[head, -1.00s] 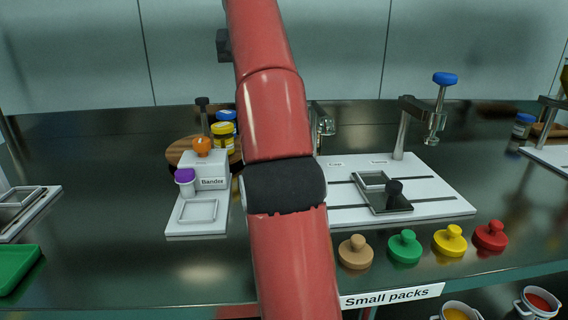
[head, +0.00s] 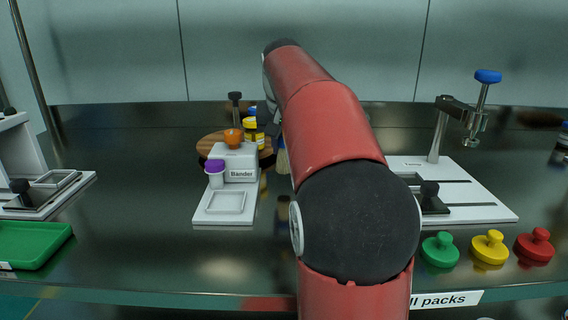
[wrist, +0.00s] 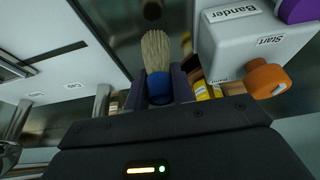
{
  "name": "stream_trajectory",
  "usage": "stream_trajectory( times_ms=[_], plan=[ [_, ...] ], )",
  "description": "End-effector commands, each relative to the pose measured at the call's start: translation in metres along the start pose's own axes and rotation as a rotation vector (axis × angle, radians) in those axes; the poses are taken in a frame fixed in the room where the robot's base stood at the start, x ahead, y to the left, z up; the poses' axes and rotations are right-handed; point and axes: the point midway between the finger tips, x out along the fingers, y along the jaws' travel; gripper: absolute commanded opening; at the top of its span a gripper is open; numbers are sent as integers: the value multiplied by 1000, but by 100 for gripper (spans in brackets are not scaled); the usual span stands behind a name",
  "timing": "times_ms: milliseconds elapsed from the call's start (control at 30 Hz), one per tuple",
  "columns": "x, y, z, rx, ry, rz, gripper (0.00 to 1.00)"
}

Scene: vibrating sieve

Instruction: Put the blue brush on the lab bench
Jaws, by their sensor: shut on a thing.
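The blue brush (wrist: 157,52) is between the two fingers of my gripper (wrist: 160,88) in the wrist view. Its blue part sits in the jaws and its pale bristles stick out past the fingertips. In the head view the bristles of the brush (head: 283,160) point down, just left of my red arm, which hides part of the gripper. The lab bench (head: 130,210) is a dark, shiny top. The bristles appear to be above the bench, with a reflection below them.
The white Bander device (head: 237,163) with an orange knob and purple-lidded cup stands left of the brush. Jars stand on a round wooden board (head: 207,142) behind. A white press station (head: 490,212) and coloured knobs (head: 490,247) are right. Bare bench lies left, beside a green tray (head: 35,245).

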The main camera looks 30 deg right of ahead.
Motion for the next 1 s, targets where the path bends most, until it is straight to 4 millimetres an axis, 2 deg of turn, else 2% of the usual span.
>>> stream_trajectory(
  times_ms=[233, 633, 667, 800, 1000],
  plan=[
    [31, 0, 13, 0, -1, 1, 1],
    [37, 0, 15, 0, -1, 0, 1],
    [36, 0, 15, 0, -1, 0, 28],
    [36, 0, 15, 0, -1, 0, 46],
    [36, 0, 15, 0, -1, 0, 46]
  ],
)
